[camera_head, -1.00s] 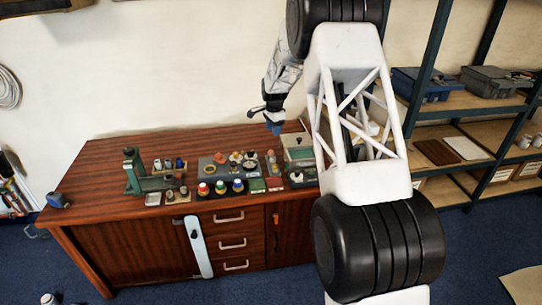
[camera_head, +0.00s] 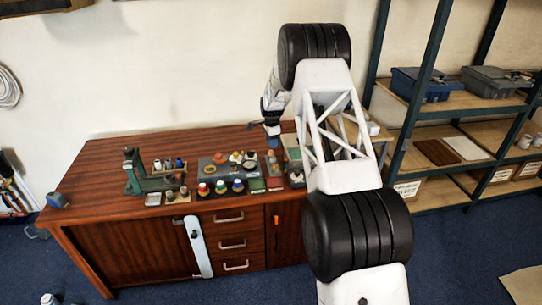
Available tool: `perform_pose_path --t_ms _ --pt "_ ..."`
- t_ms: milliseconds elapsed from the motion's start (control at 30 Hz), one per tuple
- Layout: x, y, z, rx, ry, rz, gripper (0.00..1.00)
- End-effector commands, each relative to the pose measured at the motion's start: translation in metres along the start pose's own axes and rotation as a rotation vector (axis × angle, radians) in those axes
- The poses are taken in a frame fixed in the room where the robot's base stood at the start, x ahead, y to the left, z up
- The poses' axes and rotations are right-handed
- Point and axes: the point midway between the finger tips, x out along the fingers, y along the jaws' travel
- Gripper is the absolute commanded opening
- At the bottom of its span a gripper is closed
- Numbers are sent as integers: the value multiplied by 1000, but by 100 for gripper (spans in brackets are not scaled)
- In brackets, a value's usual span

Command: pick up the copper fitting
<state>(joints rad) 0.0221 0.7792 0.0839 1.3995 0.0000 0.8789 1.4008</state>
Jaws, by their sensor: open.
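My gripper (camera_head: 271,134) is open and points down above the back right part of the wooden workbench (camera_head: 110,175). It is small in view and its fingertips are hard to make out. Small copper- and brass-coloured pieces (camera_head: 249,163) lie on a dark grey mat (camera_head: 208,171) on the bench, to the left of and below my gripper in the picture. At this size I cannot tell for certain which one is the copper fitting. No held piece shows at the gripper.
Several pots with coloured tops (camera_head: 220,187) stand along the bench front. A green bench tool (camera_head: 133,172) stands to the left, and a blue item (camera_head: 57,200) sits at the left end. Metal shelving (camera_head: 420,110) rises at the right. The bench's left part is mostly clear.

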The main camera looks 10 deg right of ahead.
Motion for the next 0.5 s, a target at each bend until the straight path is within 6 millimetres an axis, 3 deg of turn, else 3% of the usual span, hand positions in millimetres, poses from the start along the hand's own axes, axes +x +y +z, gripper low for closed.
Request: perform_pose_path --t_ms 500 --pt "26 0 0 0 0 0 46"
